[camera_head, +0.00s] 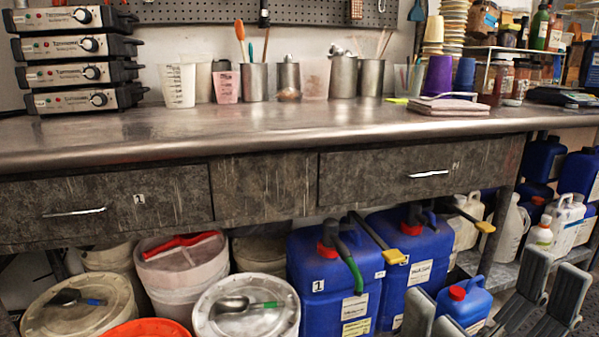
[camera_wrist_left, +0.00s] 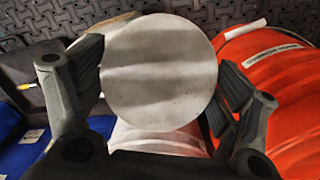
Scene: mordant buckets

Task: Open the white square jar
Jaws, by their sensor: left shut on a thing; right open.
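In the left wrist view a round, pale grey-white lid (camera_wrist_left: 158,75) sits between the two fingers of my left gripper (camera_wrist_left: 162,82), which is shut on it. A white jar body (camera_wrist_left: 160,141) shows below the lid. Its outline is partly hidden, so I cannot tell whether it is square, or whether the lid is apart from it. My left gripper is outside the head view. My right gripper (camera_head: 490,298) is open and empty at the lower right of the head view, in front of a small blue canister (camera_head: 464,305).
An orange bucket (camera_wrist_left: 285,95) stands close right of the left gripper. In the head view, white buckets (camera_head: 180,272) and large blue canisters (camera_head: 315,262) crowd below the bench (camera_head: 270,140). White bottles (camera_head: 565,222) stand at the right. The drawers are shut.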

